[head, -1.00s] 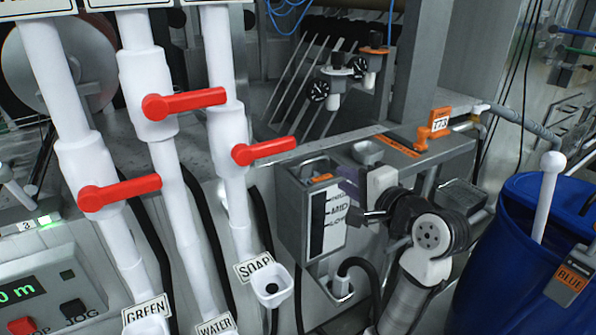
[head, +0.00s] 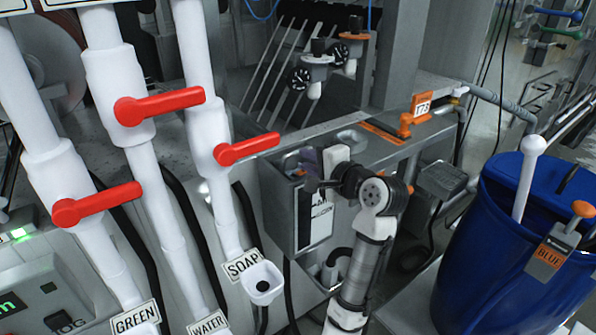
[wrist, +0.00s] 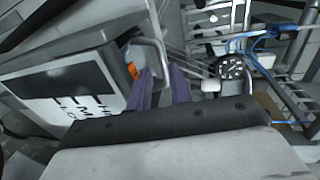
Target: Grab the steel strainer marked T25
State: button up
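An orange tag (head: 421,105), whose marking looks like T23 or T25, stands on the steel ledge beside an orange handle (head: 405,124). I cannot make out a strainer body there. My gripper (head: 311,166) is at the open top of the grey steel tank with level marks, left of and apart from the tag. In the wrist view my gripper (wrist: 161,76) shows two purple fingers with an empty gap between them. An orange piece (wrist: 133,71) lies at the tank rim beside the left finger. Whether it belongs to a strainer is unclear.
The grey tank (head: 275,215) has a white level label. White pipes with red valve handles (head: 160,105) stand left. A blue barrel (head: 500,250) with a white rod stands right. Two gauges (head: 300,78) are behind the tank; one gauge (wrist: 230,68) is in the wrist view.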

aim_at(295, 154)
jog(key=x, duration=0.2)
jog(key=p+x, duration=0.1)
jog(key=x, duration=0.1)
jog(key=shift+s+a+r, duration=0.1)
jog(key=shift+r, duration=0.15)
jog(key=shift+w+a+f, duration=0.15)
jog(key=shift+w, duration=0.15)
grip_shut()
